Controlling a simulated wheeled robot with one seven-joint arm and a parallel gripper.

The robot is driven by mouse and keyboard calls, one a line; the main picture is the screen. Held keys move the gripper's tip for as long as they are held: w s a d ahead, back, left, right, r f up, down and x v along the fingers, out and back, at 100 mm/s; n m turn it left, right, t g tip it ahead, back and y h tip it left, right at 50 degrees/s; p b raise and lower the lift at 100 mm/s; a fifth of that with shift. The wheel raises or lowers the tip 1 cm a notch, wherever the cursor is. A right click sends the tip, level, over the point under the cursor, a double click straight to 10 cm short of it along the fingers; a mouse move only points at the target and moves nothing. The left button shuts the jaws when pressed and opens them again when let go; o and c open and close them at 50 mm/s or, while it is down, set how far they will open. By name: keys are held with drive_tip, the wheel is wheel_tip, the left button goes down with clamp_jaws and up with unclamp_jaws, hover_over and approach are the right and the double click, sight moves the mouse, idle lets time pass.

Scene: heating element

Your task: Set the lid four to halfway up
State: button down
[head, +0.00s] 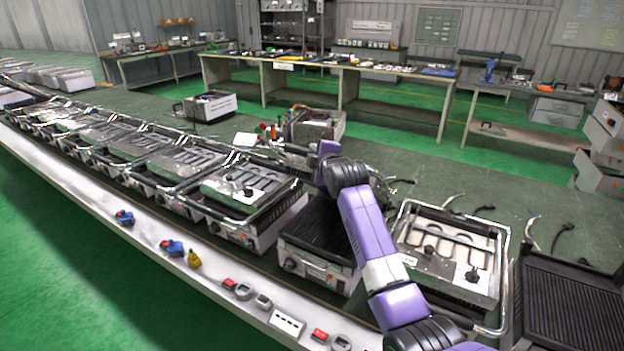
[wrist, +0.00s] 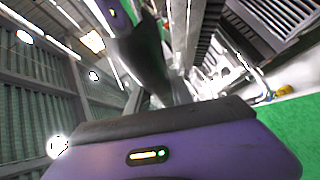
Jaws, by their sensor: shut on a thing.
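A row of contact grills runs along the line. The grill in the middle (head: 320,238) shows its black ribbed lower plate, with my purple arm crossing in front of it. My gripper (head: 326,150) is at the back of this grill, above its plate, and is shut on what looks like a metal lid handle. The lid itself is mostly hidden behind my arm, so its angle cannot be told. In the wrist view my gripper (wrist: 178,88) is close around a pale metal bar, and a dark ribbed plate (wrist: 278,22) shows at the upper right.
A grill with exposed heating elements (head: 250,185) stands left of the middle grill, and another (head: 448,250) stands right. A ribbed plate (head: 572,305) is at the far right. Blue clamps (head: 172,247) and small switches (head: 287,321) lie on the front ledge.

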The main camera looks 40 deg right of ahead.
drive_tip(key=w+d+r, duration=0.1)
drive_tip(key=d+r, duration=0.3)
drive_tip(key=shift+r, duration=0.2)
drive_tip(key=shift+w, duration=0.1)
drive_tip(key=c, duration=1.1)
unclamp_jaws()
drive_tip(key=shift+f, duration=0.2)
drive_tip(key=shift+a, duration=0.1)
drive_tip(key=shift+f, duration=0.1)
drive_tip(key=b+v, duration=0.1)
drive_tip(key=v, duration=0.6)
drive_tip(key=shift+s+a+b, duration=0.15)
drive_tip(key=shift+s+b, duration=0.15)
drive_tip(key=shift+s, duration=0.05)
